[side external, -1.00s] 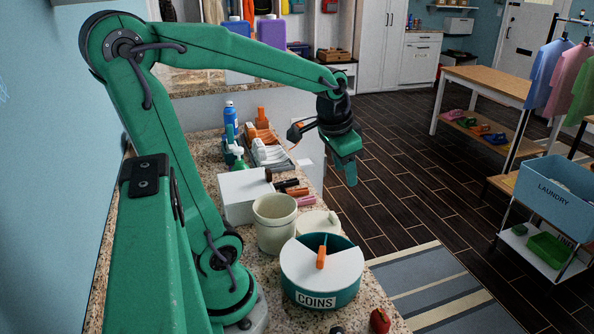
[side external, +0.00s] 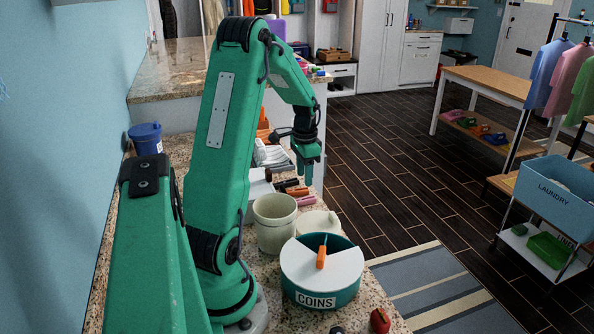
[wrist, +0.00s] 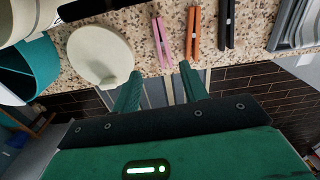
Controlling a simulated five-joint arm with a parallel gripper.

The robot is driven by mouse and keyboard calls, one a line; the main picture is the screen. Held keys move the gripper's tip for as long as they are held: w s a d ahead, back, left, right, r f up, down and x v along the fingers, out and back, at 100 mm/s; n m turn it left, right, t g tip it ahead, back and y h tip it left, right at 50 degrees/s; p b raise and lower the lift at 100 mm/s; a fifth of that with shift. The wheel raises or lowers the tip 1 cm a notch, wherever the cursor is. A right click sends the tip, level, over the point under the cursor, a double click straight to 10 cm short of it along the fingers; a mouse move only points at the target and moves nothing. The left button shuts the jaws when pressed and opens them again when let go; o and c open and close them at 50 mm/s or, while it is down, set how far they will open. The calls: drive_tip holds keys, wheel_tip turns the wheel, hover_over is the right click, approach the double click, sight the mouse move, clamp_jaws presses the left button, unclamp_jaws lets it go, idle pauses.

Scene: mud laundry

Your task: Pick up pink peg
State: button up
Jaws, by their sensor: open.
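The pink peg (side external: 302,201) lies on the granite counter, at the near end of a row of pegs. In the wrist view the pink peg (wrist: 161,42) lies flat, in front of and between my open fingers, apart from them. My gripper (side external: 308,180) hangs above the counter's front edge, just beyond the pink peg in the picture. In the wrist view my gripper (wrist: 160,85) is open and empty, with its two green fingers apart.
An orange peg (wrist: 192,32) and a dark peg (wrist: 227,25) lie beside the pink one. A round cream lid (wrist: 100,52) lies on its other side. A cream pot (side external: 274,225) and a teal coins tin (side external: 298,280) stand nearer the camera. A grey rack (wrist: 295,25) is close by.

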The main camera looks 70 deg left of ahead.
sight(302, 199)
drive_tip(key=shift+s+a+f, duration=0.25)
drive_tip(key=shift+a+f, duration=0.15)
drive_tip(key=shift+a, duration=0.05)
drive_tip(key=shift+f, duration=1.3)
drive_tip(key=shift+f, duration=0.1)
drive_tip(key=shift+d+f, duration=0.15)
drive_tip(key=shift+f, duration=2.35)
clamp_jaws()
